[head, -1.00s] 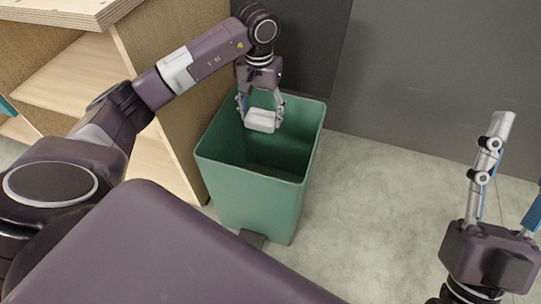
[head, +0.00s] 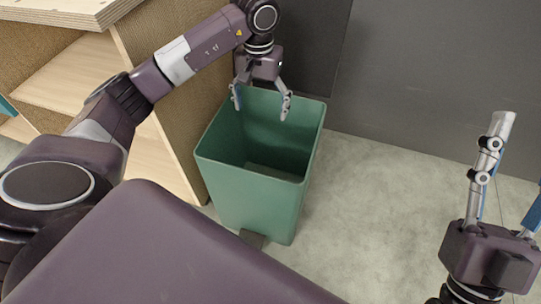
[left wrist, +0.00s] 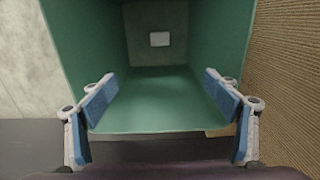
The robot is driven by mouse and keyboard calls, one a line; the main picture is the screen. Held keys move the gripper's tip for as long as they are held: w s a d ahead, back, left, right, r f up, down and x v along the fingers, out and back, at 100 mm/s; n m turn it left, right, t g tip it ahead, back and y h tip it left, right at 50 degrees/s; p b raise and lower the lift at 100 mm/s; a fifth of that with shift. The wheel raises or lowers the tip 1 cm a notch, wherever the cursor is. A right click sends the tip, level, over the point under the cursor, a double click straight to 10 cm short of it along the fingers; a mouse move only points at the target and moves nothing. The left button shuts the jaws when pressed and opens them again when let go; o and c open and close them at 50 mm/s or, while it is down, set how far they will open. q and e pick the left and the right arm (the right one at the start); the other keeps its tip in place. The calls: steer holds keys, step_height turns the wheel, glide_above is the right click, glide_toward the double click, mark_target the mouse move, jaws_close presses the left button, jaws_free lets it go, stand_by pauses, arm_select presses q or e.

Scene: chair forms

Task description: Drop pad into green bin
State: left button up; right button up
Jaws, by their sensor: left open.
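The green bin (head: 240,205) stands upright on the floor, its open top facing up. My left gripper (head: 260,104) is open and empty above the back part of the bin's mouth. In the left wrist view its two blue-padded fingers (left wrist: 168,92) are spread wide apart over the opening. The white pad (left wrist: 160,39) lies at the bottom inside the bin in that view. The pad is hidden behind the bin's wall in the head view. My right gripper (head: 517,155) is at the right edge, partly cut off, with its fingers apart.
A wooden shelf unit (head: 165,85) stands close at the left of the bin. A grey wall (head: 430,85) is behind it. A dark foot pedal (head: 252,238) sticks out at the bin's base. The floor (head: 370,210) to the right is clear.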

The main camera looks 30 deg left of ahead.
arm_select(q)
step_height(320, 180, up, 9)
steer(key=shift+r, duration=0.15)
steer(key=shift+s, duration=0.1)
stand_by(0.6)
